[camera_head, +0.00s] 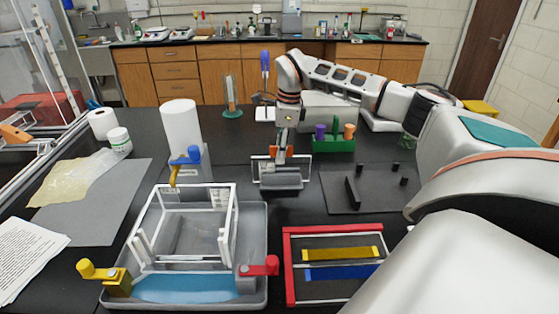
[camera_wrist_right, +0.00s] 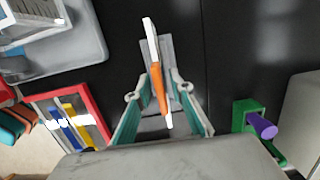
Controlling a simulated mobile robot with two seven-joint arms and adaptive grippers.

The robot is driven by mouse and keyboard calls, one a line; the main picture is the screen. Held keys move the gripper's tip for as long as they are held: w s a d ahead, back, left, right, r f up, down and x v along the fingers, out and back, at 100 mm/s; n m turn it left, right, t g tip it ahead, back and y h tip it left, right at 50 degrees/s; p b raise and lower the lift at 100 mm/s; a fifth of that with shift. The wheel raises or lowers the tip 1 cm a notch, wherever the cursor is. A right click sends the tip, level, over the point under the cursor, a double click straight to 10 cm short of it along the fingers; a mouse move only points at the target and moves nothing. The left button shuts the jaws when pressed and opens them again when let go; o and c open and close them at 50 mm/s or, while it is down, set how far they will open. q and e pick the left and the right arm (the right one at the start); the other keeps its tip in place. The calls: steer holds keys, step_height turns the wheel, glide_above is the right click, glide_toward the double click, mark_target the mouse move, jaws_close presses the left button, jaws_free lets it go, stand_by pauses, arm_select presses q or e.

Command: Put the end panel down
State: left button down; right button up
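The end panel, a white rectangular frame (camera_head: 253,172), stands upright on the dark bench over a grey plate or tray (camera_head: 284,181). In the wrist view it shows nearly edge-on as a thin white strip (camera_wrist_right: 149,32) with an orange grip piece (camera_wrist_right: 160,88). My right gripper (camera_head: 281,148) points down at its top edge. In the wrist view its fingers (camera_wrist_right: 167,76) lie on both sides of the orange piece; whether they press on it is unclear. Whether the panel's bottom edge bears on the surface is also unclear. My left gripper is out of view.
A grey tub (camera_head: 262,215) with a white frame stands front left, with yellow, blue and red clamps. A red-and-white frame (camera_head: 289,266) lies front centre. A green holder (camera_head: 334,145) stands right of the panel. A dark mat (camera_head: 337,200) holds small black parts.

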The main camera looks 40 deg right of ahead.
steer(key=r, duration=0.6)
steer(key=d+r, duration=0.1)
steer(key=r, duration=0.2)
steer(key=shift+s, duration=0.35)
steer(key=shift+f, duration=0.1)
steer(key=shift+a, duration=0.1)
